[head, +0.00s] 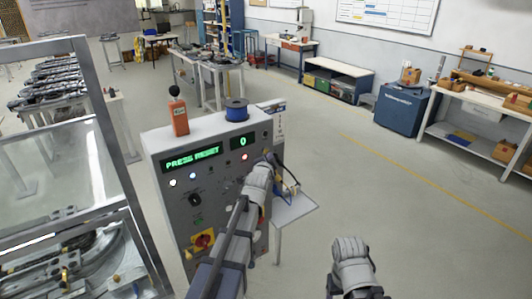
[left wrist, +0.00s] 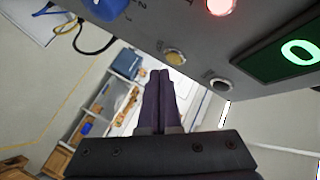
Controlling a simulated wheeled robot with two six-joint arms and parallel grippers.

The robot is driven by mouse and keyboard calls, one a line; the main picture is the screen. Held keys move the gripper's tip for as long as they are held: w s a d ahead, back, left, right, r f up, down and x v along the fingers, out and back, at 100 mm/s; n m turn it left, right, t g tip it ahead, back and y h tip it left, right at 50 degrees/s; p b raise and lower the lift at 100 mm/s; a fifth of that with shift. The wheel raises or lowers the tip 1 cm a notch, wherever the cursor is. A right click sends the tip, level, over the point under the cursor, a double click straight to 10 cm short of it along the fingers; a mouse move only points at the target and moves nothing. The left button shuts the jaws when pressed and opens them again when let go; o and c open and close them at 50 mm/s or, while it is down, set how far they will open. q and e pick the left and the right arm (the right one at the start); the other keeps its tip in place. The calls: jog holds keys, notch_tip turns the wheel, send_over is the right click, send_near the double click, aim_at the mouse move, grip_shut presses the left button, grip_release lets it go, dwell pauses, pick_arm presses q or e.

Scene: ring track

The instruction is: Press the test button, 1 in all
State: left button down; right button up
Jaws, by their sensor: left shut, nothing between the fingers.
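The grey test cabinet (head: 170,152) stands in the middle of the head view. Its green display (head: 192,159) reads "PRESS RESET" and a smaller display reads "0" (head: 243,142). My left gripper (head: 272,160) is at the right part of the panel, hiding some controls. In the left wrist view its fingers (left wrist: 160,76) are shut and empty. Just beyond the tips is a round yellowish button with a metal rim (left wrist: 174,57); I cannot tell whether they touch. A lit red lamp (left wrist: 220,5) is near it. Labels are too small to read. My right gripper (head: 350,248) is low right, away from the cabinet.
An orange device (head: 179,118) and a blue spool (head: 236,110) stand on the cabinet. A small side table (head: 295,211) is at its right. A clear-walled enclosure (head: 75,190) stands close at left. The floor at right is open.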

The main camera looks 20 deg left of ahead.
pick_arm(q)
jog(key=shift+w+a, duration=0.1)
jog(key=shift+w+a, duration=0.2)
jog(key=shift+a, duration=0.05)
jog(key=shift+w+a, duration=0.25)
jog(key=shift+a, duration=0.1)
dwell(0.9)
dwell(0.3)
jog(key=shift+s+d, duration=0.55)
jog(key=shift+d, duration=0.1)
jog(key=shift+s+d, duration=0.8)
jog(key=shift+d, duration=0.2)
jog(key=shift+s+d, duration=0.75)
jog(key=shift+d, duration=0.25)
